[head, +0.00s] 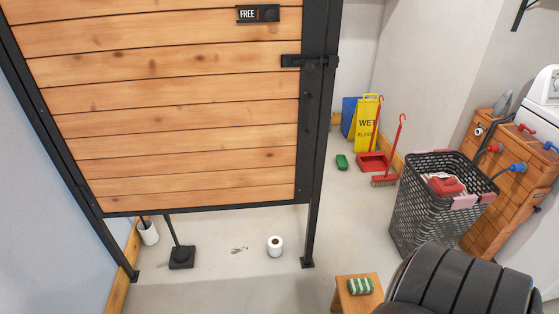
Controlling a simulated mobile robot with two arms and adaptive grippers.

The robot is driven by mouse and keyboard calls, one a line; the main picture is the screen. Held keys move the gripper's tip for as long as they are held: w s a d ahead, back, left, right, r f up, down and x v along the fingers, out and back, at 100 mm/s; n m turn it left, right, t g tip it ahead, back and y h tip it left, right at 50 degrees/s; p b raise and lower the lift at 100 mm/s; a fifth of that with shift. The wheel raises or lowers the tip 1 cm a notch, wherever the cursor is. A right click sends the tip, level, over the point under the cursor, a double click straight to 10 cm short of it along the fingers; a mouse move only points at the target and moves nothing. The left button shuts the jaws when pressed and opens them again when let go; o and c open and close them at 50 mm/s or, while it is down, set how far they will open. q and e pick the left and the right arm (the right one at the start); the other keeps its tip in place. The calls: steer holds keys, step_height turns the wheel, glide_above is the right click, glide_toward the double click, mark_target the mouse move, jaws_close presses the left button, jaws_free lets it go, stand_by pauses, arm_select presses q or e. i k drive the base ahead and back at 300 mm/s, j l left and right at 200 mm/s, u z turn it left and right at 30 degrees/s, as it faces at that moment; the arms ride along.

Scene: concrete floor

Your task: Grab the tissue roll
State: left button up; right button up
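A white tissue roll (275,246) stands on the concrete floor below the bottom edge of a wooden stall door, near the door frame's right post. Its dark core hole shows. Neither of my grippers shows in the head view, and nothing touches the roll.
The wooden stall door (170,110) is shut, with a black latch (309,61) at its right. A black-based tool (181,257) and a white brush holder (148,233) stand left of the roll. A grey basket (425,205), a wooden stool (350,286) and a yellow sign (367,120) are right.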

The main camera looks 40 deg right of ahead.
mark_target(275, 243)
steer(key=i+l+z, duration=0.1)
steer(key=i+z, duration=0.9)
steer(key=z, duration=0.2)
